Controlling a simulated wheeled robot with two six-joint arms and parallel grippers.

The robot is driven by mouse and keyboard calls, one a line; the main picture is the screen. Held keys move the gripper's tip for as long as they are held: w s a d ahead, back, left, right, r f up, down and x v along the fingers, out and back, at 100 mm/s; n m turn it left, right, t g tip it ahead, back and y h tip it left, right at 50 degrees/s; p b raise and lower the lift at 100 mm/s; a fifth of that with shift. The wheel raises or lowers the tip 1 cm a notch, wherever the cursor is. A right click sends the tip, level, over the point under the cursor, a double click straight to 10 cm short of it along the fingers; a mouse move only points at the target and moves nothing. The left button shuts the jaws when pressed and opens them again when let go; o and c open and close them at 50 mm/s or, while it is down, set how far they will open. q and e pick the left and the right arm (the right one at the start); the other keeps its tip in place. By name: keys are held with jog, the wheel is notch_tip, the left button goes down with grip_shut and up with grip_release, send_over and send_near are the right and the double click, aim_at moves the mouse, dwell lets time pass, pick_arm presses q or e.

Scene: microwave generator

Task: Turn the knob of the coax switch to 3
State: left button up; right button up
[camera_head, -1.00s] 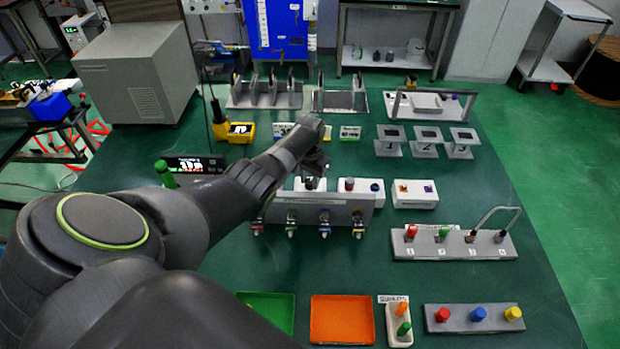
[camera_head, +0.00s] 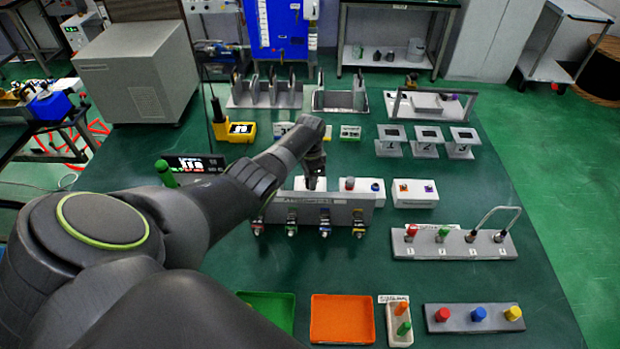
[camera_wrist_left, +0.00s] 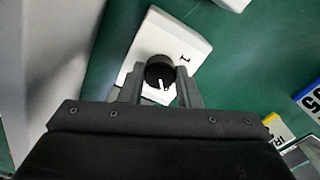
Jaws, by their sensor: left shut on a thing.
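The coax switch is a white box (camera_head: 300,184) behind a grey upright panel in the head view. It shows closely in the left wrist view (camera_wrist_left: 150,42), with a dark mark like a 1 on its top. Its round black knob (camera_wrist_left: 160,72) has a white pointer line toward the bottom of the wrist picture. My left gripper (camera_wrist_left: 160,80) has its two fingers on either side of the knob and is shut on it. In the head view my left gripper (camera_head: 315,184) reaches down to the box, hiding the knob. My right gripper is not in view.
The grey panel (camera_head: 345,215) with several connectors stands just in front of the switch. Other white boxes (camera_head: 415,194) sit to its right. Green and orange trays (camera_head: 342,320) lie at the front. The green table between panel and trays is clear.

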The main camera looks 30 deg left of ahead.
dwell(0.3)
pick_arm(q)
jog(key=o, duration=1)
jog(key=shift+r, duration=0.1)
jog(key=shift+r, duration=0.3)
notch_tip(320, 180, up, 17)
jog(key=shift+f+b, duration=0.2)
jog(key=shift+b, duration=0.15)
